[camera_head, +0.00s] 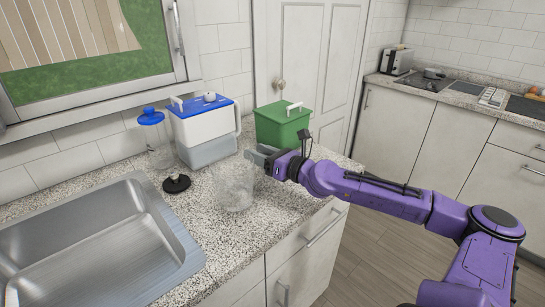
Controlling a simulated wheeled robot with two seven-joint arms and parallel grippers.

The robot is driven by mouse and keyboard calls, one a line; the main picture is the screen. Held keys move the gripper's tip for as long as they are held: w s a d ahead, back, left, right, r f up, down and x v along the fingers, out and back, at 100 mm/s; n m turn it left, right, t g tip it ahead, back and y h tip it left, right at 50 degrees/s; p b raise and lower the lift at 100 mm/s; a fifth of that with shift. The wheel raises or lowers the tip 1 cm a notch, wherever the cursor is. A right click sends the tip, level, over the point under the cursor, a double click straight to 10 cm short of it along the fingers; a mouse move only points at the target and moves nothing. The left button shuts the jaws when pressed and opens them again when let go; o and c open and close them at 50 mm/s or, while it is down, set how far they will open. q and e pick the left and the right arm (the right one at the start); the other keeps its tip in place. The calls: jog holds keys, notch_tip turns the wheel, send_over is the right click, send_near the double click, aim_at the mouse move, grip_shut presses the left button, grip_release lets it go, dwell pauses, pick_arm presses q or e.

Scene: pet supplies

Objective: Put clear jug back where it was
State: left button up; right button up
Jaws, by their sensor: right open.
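The clear jug (233,188) is see-through and stands upright on the speckled countertop, near its front edge and right of the sink. My right gripper (259,157) is open at the jug's upper right side, close to its rim. I cannot tell whether the fingers touch the jug. The right arm comes in from the right, over the floor. My left gripper is not in view.
A black lid (177,184) lies left of the jug. Behind stand a clear blue-topped container (158,147), a white bin with a blue lid (205,128) and a green bin (282,128). The sink (95,246) is at left. Some counter (285,203) is free at right.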

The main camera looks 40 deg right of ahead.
jog(key=p+v, duration=0.4)
jog(key=v, duration=0.7)
jog(key=shift+s, duration=0.35)
